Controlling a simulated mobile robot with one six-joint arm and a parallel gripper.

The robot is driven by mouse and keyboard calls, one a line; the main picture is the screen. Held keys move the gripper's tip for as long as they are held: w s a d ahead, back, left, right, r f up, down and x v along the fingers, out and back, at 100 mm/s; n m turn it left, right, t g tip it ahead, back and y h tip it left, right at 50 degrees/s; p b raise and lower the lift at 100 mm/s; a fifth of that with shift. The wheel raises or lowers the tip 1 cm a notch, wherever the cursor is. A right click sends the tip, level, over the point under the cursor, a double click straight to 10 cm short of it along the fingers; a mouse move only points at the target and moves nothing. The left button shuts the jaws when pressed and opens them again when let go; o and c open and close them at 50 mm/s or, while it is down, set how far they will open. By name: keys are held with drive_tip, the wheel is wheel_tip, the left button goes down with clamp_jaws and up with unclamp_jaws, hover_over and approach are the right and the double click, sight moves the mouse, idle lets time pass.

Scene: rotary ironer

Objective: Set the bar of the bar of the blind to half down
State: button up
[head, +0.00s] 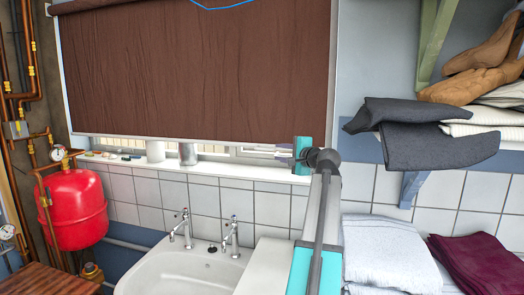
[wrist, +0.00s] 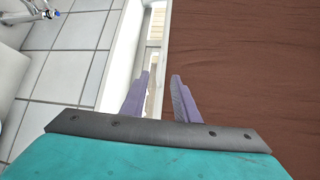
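The brown blind (head: 190,75) hangs over the upper part of the window, and its pale bar (head: 180,139) runs along its lower edge. In the wrist view the blind (wrist: 240,70) fills the right side, with its lower edge running up the picture. My gripper (head: 284,153) is near the right end of the bar, at about its height. In the wrist view my gripper (wrist: 162,76) is open, with one purple finger against the window side and the other in front of the blind. The lower edge lies between the fingers in view; I cannot tell whether they touch the bar.
A white sill (head: 220,168) with jars and small items runs below the window. A sink (head: 180,270) with two taps stands beneath. A shelf with folded dark cloth (head: 430,140) is close on the right. A red tank (head: 75,210) and pipes stand at left.

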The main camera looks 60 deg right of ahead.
sight(265, 149)
drive_tip(key=shift+w+d, duration=0.2)
drive_tip(key=p+x, duration=0.3)
drive_tip(key=x, duration=0.8)
drive_tip(key=shift+w+d+p, duration=0.2)
drive_tip(key=shift+w+p, duration=0.05)
drive_tip(key=shift+p, duration=0.1)
drive_tip(key=shift+x, duration=0.85)
drive_tip(key=shift+f, duration=0.1)
drive_tip(key=shift+c, duration=0.3)
clamp_jaws()
